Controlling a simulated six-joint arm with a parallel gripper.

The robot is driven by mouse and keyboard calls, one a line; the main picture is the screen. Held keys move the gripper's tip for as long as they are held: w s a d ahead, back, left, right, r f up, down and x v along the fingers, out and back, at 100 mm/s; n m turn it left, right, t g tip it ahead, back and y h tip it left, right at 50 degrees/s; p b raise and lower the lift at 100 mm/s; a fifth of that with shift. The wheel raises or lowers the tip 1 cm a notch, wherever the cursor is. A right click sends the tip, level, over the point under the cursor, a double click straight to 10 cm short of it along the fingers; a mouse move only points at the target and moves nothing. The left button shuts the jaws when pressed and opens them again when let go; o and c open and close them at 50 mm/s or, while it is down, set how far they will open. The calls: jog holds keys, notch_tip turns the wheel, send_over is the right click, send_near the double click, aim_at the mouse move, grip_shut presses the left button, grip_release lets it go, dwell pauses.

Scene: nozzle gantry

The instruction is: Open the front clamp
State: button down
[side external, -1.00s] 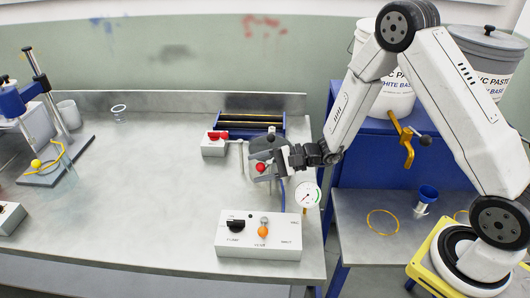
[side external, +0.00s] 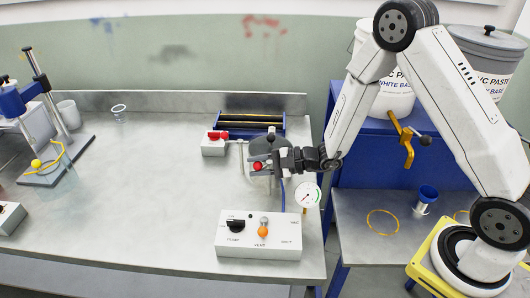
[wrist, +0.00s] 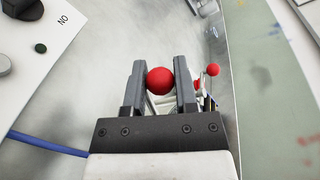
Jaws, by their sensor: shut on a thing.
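My gripper (side external: 260,166) is shut on a red ball knob (side external: 257,166) at the right part of the workbench. In the wrist view, the red knob (wrist: 160,80) sits between the two grey fingers (wrist: 160,84), which press it from both sides. I take this knob to be the front clamp's handle end; the clamp's body is mostly hidden behind the fingers. A second red ball (wrist: 212,70) stands beyond the right finger in the wrist view, apart from my gripper.
A white control box (side external: 258,240) with black and orange knobs stands in front. A white box with a red switch (side external: 216,136) and a blue-framed unit (side external: 228,118) are behind. The bench's middle is clear.

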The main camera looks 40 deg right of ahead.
jog(key=shift+w+d+f+m+t+h, duration=0.1)
jog(key=shift+w+m+t+h, duration=0.15)
jog(key=shift+m+t+h, duration=0.4)
jog(key=shift+w+a+r+m+t+h, duration=0.1)
jog(key=shift+w+m+t+h, duration=0.25)
jog(key=shift+m+h, duration=0.5)
jog(key=shift+w+d+f+m+t+h, duration=0.1)
jog(key=shift+w+m+t+h, duration=0.05)
jog(key=shift+m+t+h, duration=0.55)
jog(key=shift+w+h, duration=0.1)
jog(key=shift+h, duration=0.3)
jog(key=shift+c, duration=2)
grip_release()
jog(key=v, duration=0.8)
jog(key=shift+w, duration=0.1)
